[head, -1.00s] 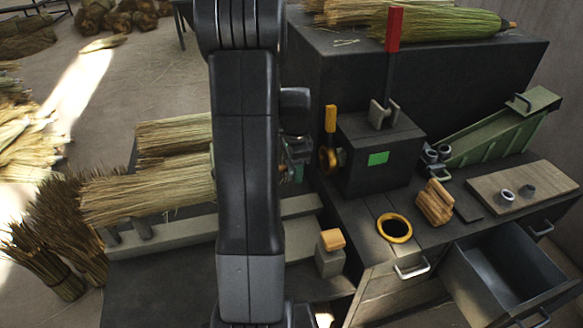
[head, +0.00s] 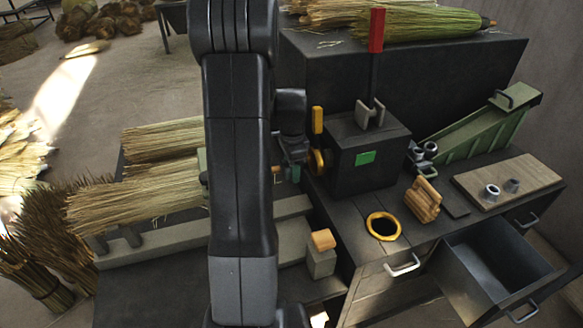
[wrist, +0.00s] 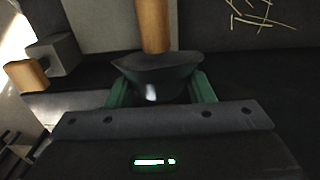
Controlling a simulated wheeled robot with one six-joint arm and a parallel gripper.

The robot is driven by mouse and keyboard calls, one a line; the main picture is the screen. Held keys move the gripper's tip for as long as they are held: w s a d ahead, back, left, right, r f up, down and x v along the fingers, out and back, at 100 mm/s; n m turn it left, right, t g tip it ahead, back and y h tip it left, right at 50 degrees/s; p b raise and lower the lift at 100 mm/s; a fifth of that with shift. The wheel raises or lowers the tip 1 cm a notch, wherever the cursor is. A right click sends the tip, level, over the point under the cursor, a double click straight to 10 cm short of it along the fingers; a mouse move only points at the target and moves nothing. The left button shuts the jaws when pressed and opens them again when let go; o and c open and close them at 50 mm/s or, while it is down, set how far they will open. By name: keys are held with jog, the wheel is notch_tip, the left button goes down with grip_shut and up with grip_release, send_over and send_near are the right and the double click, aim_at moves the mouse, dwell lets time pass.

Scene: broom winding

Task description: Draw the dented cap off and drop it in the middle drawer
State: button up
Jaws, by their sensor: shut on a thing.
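A dark cap with an uneven, dented-looking rim (wrist: 155,75) sits between the green fingers of my gripper (wrist: 158,90) in the wrist view. My gripper is shut on it. A wooden handle (wrist: 154,25) meets the cap's far side; I cannot tell whether it is still inside. In the head view my gripper (head: 293,170) is left of the black box, partly behind my arm, and the cap is not clear there. The middle drawer (head: 505,268) stands pulled open at the lower right and looks empty.
The black box (head: 370,155) with a red-topped lever (head: 376,30) stands right of my gripper. A broom (head: 140,205) lies at left.

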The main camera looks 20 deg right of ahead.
jog(key=s+r+p, duration=0.5)
jog(key=r+p, duration=0.1)
jog(key=r, duration=0.4)
dwell(0.6)
jog(key=shift+s+d, duration=0.15)
